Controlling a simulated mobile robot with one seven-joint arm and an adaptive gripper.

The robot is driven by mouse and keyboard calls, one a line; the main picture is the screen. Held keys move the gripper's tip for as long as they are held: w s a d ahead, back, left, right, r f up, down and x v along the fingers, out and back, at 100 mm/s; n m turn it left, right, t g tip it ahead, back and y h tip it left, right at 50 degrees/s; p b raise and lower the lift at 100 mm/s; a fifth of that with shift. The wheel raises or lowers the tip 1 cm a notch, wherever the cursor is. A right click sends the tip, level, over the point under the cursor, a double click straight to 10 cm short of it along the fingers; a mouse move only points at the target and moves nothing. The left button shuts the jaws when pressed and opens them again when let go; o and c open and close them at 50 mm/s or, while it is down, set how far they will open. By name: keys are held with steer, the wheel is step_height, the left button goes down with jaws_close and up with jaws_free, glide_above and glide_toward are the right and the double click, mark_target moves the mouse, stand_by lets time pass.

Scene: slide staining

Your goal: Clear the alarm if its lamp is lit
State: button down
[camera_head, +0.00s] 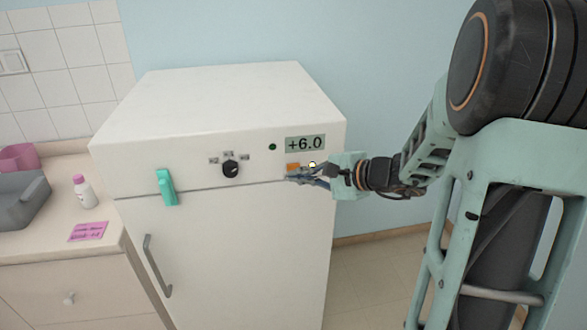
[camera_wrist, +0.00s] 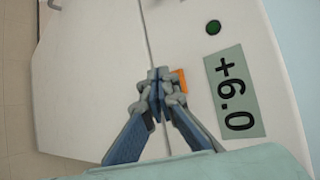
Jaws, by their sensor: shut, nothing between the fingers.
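The white fridge-like cabinet (camera_head: 230,115) has a front panel with a display (camera_head: 305,143) reading +6.0. A dark green round lamp (camera_head: 273,147) looks unlit. My gripper (camera_head: 291,178) is shut and empty, its tips close to the button's lower edge; I cannot tell whether they touch it.
A black knob (camera_head: 230,169) and a teal latch (camera_head: 166,187) stick out left of the button. The door has a grey handle (camera_head: 157,266). A counter (camera_head: 60,245) at left holds a bottle (camera_head: 85,192) and a grey tray (camera_head: 22,202). Floor is free at right.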

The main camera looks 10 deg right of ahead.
steer(key=shift+w, duration=0.1)
stand_by(0.6)
steer(key=shift+w+b, duration=0.35)
steer(key=shift+b, duration=0.05)
steer(key=shift+w, duration=0.3)
stand_by(0.4)
stand_by(0.4)
steer(key=shift+s+b, duration=0.65)
steer(key=shift+s, duration=0.1)
steer(key=shift+s, duration=0.1)
steer(key=s+b, duration=0.1)
steer(key=s, duration=0.3)
steer(key=shift+s+b, duration=0.3)
steer(key=shift+s, duration=0.1)
